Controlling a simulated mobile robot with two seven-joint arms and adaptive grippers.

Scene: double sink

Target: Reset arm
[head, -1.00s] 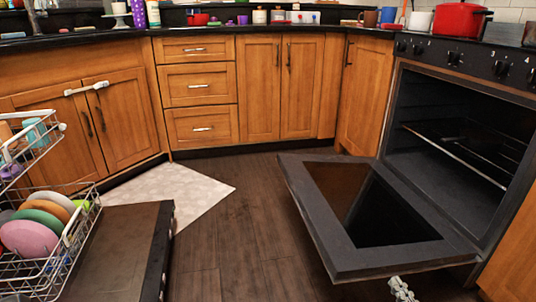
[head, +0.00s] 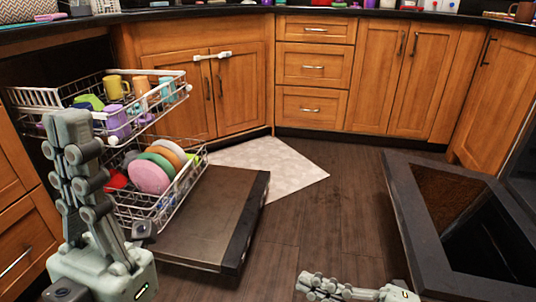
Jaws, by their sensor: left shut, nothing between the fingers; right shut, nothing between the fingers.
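My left gripper (head: 72,135) stands upright at the left of the head view, fingers together and empty. It is in front of the open dishwasher's racks and hides part of them. My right gripper (head: 310,284) is low at the bottom edge, over the dark floor, its fingers together and empty. It points left, and part of its body is cut off by the frame.
The dishwasher door (head: 215,215) is lowered. Its upper rack (head: 150,118) holds cups, and its lower rack (head: 192,182) holds plates. The oven door (head: 410,215) is open at right. A pale mat (head: 285,165) lies on the floor. Floor between the doors is clear.

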